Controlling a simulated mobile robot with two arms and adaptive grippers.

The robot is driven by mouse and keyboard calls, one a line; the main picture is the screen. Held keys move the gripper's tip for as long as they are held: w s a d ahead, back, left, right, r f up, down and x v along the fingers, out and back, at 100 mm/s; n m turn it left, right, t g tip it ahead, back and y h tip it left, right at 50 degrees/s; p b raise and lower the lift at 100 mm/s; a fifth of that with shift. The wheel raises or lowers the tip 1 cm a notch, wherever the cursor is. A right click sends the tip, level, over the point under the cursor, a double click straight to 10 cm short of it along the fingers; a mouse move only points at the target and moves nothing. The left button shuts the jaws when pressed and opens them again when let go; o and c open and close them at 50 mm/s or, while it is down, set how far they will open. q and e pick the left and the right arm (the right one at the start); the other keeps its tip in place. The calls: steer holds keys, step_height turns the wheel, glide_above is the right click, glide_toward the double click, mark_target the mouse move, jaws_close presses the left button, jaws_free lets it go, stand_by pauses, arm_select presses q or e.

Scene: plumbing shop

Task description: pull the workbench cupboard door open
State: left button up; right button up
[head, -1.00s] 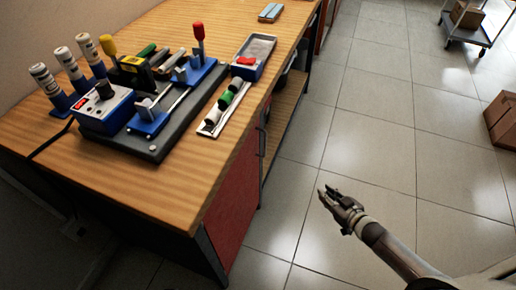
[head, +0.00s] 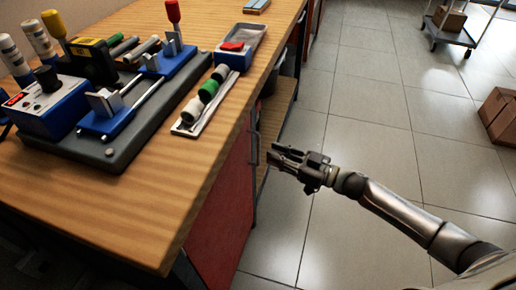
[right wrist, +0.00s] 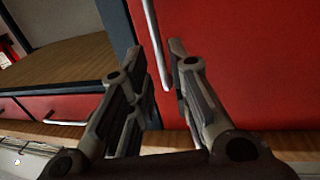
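The red cupboard door (head: 226,215) is in the workbench's side, below the wooden top, and looks closed. It fills the right of the right wrist view (right wrist: 245,60). Its handle is a slim, pale upright bar (right wrist: 155,45); in the head view the handle (head: 256,146) shows near the door's far edge. My right gripper (head: 272,155) points at the handle. In the right wrist view its two fingers (right wrist: 152,72) are apart, with the handle's lower end between their tips in the picture. I cannot tell whether they touch it. My left gripper is not in view.
The workbench top (head: 175,185) holds a blue and black machine and a small parts tray (head: 240,52). An open shelf (head: 275,125) lies beyond the door. The tiled floor (head: 370,170) is clear around my right arm. A cardboard box (head: 497,115) and a trolley (head: 450,35) stand farther right.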

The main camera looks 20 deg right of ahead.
mark_target(258, 163)
steer(key=x, duration=0.6)
steer(key=shift+w+b, duration=0.15)
steer(key=shift+b, duration=0.15)
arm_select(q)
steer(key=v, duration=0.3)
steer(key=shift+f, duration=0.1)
arm_select(e)
jaws_close()
